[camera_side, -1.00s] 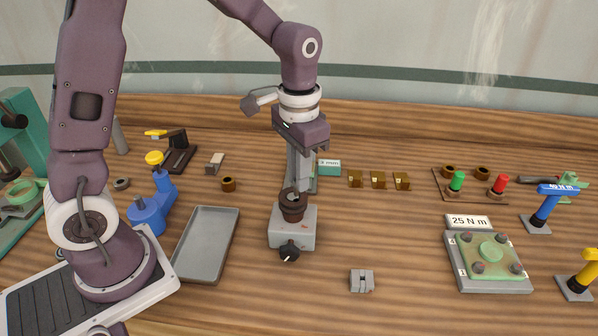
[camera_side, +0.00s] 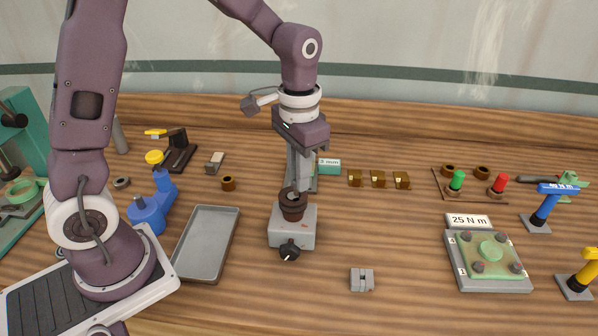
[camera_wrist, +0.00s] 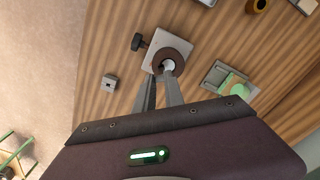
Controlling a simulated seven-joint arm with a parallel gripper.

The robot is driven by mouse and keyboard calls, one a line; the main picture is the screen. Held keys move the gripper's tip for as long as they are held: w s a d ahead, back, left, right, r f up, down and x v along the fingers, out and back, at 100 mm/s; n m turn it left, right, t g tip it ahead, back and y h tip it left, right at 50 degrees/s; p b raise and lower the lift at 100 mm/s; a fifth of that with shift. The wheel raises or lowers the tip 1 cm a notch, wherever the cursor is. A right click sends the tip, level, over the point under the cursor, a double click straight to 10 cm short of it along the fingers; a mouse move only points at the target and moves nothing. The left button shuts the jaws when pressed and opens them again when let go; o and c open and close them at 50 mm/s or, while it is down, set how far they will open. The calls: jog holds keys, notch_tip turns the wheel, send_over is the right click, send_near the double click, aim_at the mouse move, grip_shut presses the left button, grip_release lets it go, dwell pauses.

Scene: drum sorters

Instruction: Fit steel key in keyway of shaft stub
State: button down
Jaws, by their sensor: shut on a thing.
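My gripper (camera_side: 297,186) points down over the dark round holder on the grey block (camera_side: 306,236), with its fingertips at the holder's mouth. In the wrist view the fingers (camera_wrist: 161,78) meet close together beside a pale round end, apparently the shaft stub (camera_wrist: 168,65), inside the dark ring (camera_wrist: 178,54). My gripper is shut on a thin thing, taken to be the steel key; the fingers hide it. The keyway cannot be made out, and I cannot tell whether the key touches the stub.
A black knob (camera_side: 289,250) sticks out of the block's front. A grey tray (camera_side: 205,245) lies to its left and a small slotted grey block (camera_side: 361,280) to its front right. A teal labelled block (camera_side: 330,166) stands close behind the fingers. Several brass blocks (camera_side: 378,179) stand farther right.

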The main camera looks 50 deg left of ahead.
jog(key=shift+f, duration=1.6)
jog(key=c, duration=1.3)
grip_release()
jog(key=shift+c, duration=0.2)
notch_tip(320, 180, up, 7)
jog(key=shift+r, duration=0.1)
jog(key=s+r+t, duration=0.2)
jog(key=s+r, duration=0.2)
jog(key=s, duration=0.5)
jog(key=s+r+n+t, duration=0.1)
jog(key=s+r+t, duration=0.2)
jog(key=s, duration=0.7)
jog(key=shift+a+r+t, duration=0.3)
jog(key=shift+r, duration=0.3)
